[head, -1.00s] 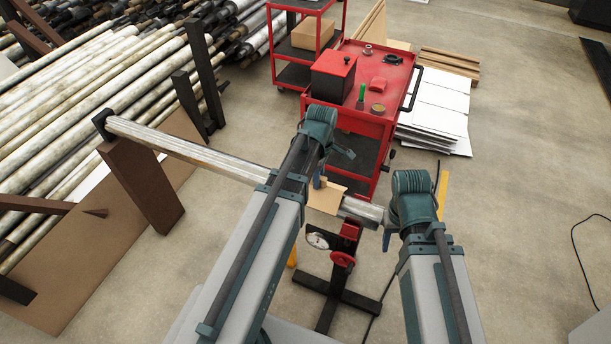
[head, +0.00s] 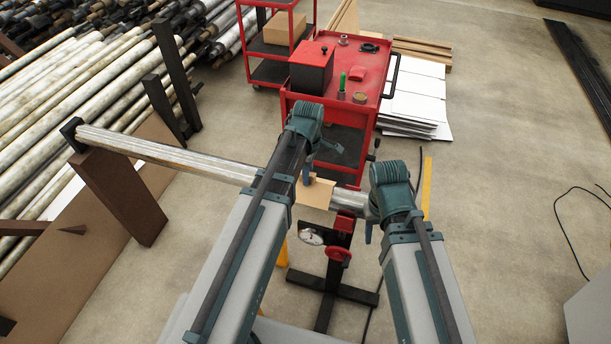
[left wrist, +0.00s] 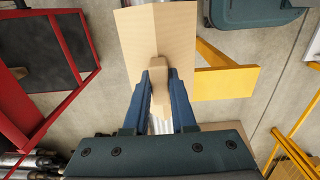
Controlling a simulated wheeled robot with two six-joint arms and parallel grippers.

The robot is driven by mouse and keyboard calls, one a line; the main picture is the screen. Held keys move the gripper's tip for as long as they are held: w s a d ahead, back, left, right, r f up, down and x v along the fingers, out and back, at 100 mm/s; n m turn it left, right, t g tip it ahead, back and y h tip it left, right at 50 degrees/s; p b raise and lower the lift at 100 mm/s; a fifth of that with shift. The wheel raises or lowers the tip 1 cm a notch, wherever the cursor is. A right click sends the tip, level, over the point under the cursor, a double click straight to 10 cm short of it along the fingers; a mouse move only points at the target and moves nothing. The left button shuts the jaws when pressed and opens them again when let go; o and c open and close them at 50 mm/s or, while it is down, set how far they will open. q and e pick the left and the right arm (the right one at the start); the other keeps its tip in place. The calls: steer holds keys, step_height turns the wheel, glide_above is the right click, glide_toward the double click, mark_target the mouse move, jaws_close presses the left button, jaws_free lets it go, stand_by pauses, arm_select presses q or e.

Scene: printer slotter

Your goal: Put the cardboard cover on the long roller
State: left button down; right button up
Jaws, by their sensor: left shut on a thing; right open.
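The long roller (head: 170,153) runs from a brown post at the left to a black stand with a red top. My left gripper (head: 308,172) is over its right part, shut on the tan cardboard cover (head: 315,194). In the left wrist view the fingers (left wrist: 160,80) pinch a tab of the folded cover (left wrist: 136,40). The cover is at the roller and hides a short stretch of it; I cannot tell if it is seated. My right gripper (head: 370,222) is open by the roller's right end; its fingers are mostly hidden.
A red cart (head: 350,85) with a black box stands behind the roller. Many rollers (head: 60,110) lie stacked at the left. The black stand (head: 325,290) is below the roller's right part. Open floor lies to the right, with a cable on it.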

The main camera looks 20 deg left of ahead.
arm_select(q)
steer(key=shift+f, duration=0.1)
steer(key=shift+f, duration=0.15)
steer(key=c, duration=0.7)
jaws_free()
steer(key=shift+c, duration=0.2)
step_height(320, 180, up, 13)
steer(key=p, duration=1.2)
steer(key=s+d+m, duration=0.5)
steer(key=s+m, duration=0.2)
steer(key=m, duration=0.3)
steer(key=s+d+m+y, duration=0.1)
steer(key=s+d+m, duration=0.4)
steer(key=m, duration=0.6)
steer(key=shift+s+d+f, duration=0.2)
steer(key=shift+s, duration=0.95)
